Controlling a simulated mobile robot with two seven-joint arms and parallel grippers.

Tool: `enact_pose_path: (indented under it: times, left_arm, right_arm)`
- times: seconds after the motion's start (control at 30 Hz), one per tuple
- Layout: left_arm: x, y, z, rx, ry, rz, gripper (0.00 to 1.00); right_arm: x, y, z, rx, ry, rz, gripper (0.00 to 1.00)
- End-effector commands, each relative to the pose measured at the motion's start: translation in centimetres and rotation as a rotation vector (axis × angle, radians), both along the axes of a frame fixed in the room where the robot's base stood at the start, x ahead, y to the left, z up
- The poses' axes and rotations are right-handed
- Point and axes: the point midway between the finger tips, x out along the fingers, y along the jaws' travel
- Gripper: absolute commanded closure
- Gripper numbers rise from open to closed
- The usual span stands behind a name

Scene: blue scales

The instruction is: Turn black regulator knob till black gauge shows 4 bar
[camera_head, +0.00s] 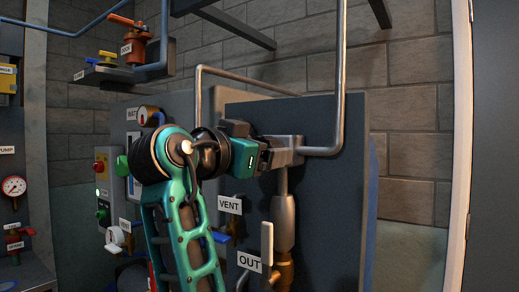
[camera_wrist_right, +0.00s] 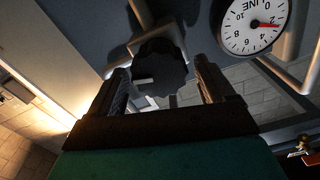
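In the right wrist view, the black regulator knob (camera_wrist_right: 161,68) has a scalloped edge and a pale mark. The gauge (camera_wrist_right: 253,24) beside it has a white face, a dark rim and the word LINE. Its red needle points near 2. My right gripper (camera_wrist_right: 160,78) is open, with one finger on each side of the knob and a narrow gap showing at both sides. In the head view, my right gripper (camera_head: 280,151) is at the dark panel, and my teal arm reaches up to it. Knob and gauge cannot be made out there. My left gripper is not in view.
A grey pipe (camera_head: 341,80) runs down and bends towards my right gripper. Below are a VENT label (camera_head: 230,205), an OUT label (camera_head: 249,262) and a grey-handled valve (camera_head: 267,243). Another white gauge (camera_head: 14,186) is at far left. Brick wall is at the right.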

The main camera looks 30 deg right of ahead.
Motion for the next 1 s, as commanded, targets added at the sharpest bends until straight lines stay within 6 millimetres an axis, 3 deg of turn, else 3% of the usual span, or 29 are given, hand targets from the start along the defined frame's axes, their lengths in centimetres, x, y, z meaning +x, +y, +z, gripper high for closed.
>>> enact_pose_path:
  times: [0.47,0.77,1.0]
  left_arm:
    - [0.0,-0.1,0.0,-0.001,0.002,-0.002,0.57]
    - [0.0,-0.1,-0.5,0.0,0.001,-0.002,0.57]
    - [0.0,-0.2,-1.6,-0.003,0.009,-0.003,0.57]
  right_arm:
    - [0.0,0.0,0.0,0.0,0.0,0.0,0.65]
    - [0.0,0.0,-0.1,0.015,-0.038,-0.001,0.65]
    - [-0.1,0.0,-0.3,0.07,-0.168,-0.001,0.65]
